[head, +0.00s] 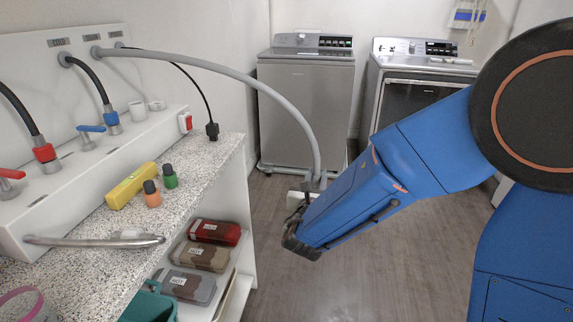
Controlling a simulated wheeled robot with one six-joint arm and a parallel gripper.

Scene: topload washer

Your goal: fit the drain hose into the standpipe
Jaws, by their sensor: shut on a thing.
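The grey drain hose (265,88) comes out of the white wall panel at upper left and arches over to the right. Its free end hangs down into my gripper (303,198), which is shut on it out over the floor, right of the counter. The blue wrist partly hides the fingers and the hose end.
The white ledge (95,160) also carries red and blue valves. A black cable with a plug (212,131) hangs near the counter's edge.

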